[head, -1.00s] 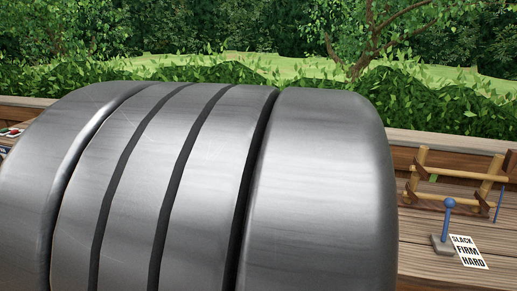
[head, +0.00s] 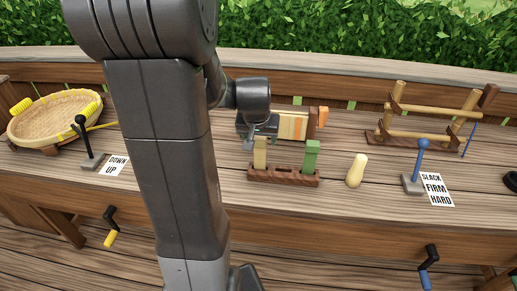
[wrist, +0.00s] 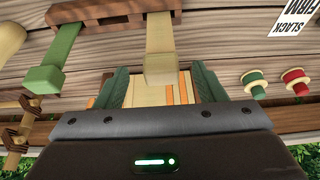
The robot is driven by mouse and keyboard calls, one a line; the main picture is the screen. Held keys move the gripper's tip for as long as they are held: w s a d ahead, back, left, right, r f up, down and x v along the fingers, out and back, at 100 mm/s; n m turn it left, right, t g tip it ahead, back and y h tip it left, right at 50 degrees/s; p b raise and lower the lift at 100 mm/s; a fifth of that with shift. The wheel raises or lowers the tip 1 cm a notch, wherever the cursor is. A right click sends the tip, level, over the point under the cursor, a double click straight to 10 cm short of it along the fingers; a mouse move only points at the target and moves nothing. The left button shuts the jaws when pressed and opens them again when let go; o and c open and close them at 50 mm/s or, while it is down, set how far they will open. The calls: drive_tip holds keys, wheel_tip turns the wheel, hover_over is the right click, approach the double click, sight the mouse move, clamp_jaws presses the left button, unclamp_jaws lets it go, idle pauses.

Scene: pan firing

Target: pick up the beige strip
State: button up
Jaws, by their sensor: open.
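The beige strip (head: 260,152) stands upright at the left end of a brown slotted rack (head: 284,178). A green strip (head: 311,156) stands at the rack's right end. My gripper (head: 258,132) is open at the top of the beige strip. In the wrist view, the beige strip (wrist: 160,45) lies between the two green fingers of my gripper (wrist: 160,76), with room on both sides. The green strip (wrist: 55,50) is off to the left there. I cannot tell whether a finger touches the beige strip. My arm hides part of the bench in the head view.
A striped cream and orange block (head: 293,124) stands behind the rack. A pale bottle-shaped piece (head: 356,170) and a blue-knobbed lever (head: 420,165) are to the right. A bamboo frame (head: 430,118) is behind them. A basket (head: 50,117) and black lever (head: 85,140) are at left.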

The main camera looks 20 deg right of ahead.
sight(260, 145)
drive_tip(key=shift+w+p+x, duration=0.15)
drive_tip(key=shift+p+x, duration=0.2)
drive_tip(key=shift+x, duration=1.25)
drive_tip(key=shift+w+p+x, duration=0.1)
drive_tip(key=shift+p+x, duration=0.25)
drive_tip(key=shift+x, duration=1.25)
drive_tip(key=shift+d+r, duration=0.1)
drive_tip(key=shift+c, duration=0.4)
drive_tip(key=c, duration=1)
